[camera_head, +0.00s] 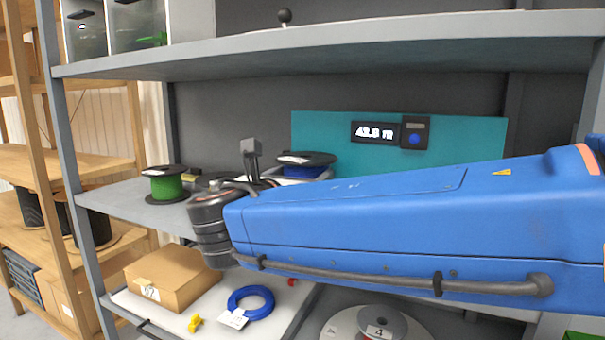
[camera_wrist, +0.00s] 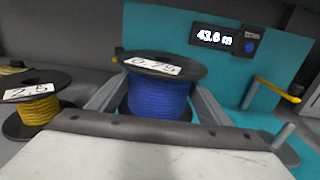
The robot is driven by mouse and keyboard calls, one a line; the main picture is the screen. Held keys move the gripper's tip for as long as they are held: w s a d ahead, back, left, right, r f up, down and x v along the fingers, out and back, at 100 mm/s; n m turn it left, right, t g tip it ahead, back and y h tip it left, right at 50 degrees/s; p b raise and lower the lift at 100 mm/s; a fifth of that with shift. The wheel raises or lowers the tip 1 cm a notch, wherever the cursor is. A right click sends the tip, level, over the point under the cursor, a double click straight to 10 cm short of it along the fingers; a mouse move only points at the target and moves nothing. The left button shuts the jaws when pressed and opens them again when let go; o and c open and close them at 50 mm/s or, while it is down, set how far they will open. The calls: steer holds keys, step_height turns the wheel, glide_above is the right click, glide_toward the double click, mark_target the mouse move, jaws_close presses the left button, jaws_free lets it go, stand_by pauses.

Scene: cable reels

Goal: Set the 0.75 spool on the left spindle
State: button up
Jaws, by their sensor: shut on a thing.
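The blue 0.75 spool (camera_wrist: 158,98) has black flanges and a white label on top, and stands nearly upright in the wrist view. My gripper (camera_wrist: 157,93) is shut on it, with one grey finger along each side. In the head view the spool (camera_head: 305,172) shows behind my blue arm, which hides its lower part. A grey spindle (camera_wrist: 284,134) with a round base stands empty to the right of the spool in the wrist view. I cannot tell whether it is the left one. No other spindle is clearly visible.
A yellow 2.5 spool (camera_wrist: 38,111) stands left of my gripper. A green spool (camera_head: 167,187) stands on the shelf's left. A teal panel (camera_head: 470,137) with a length display (camera_head: 374,132) stands behind. A yellow-tipped rod (camera_wrist: 277,88) juts near the spindle. Another shelf (camera_head: 340,45) hangs above.

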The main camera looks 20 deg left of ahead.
steer(key=shift+f, duration=2.65)
stand_by(0.6)
steer(key=o, duration=1.9)
steer(key=shift+f, duration=0.1)
steer(key=shift+c, duration=0.2)
steer(key=shift+s+a, duration=0.15)
steer(key=shift+s, duration=4.4)
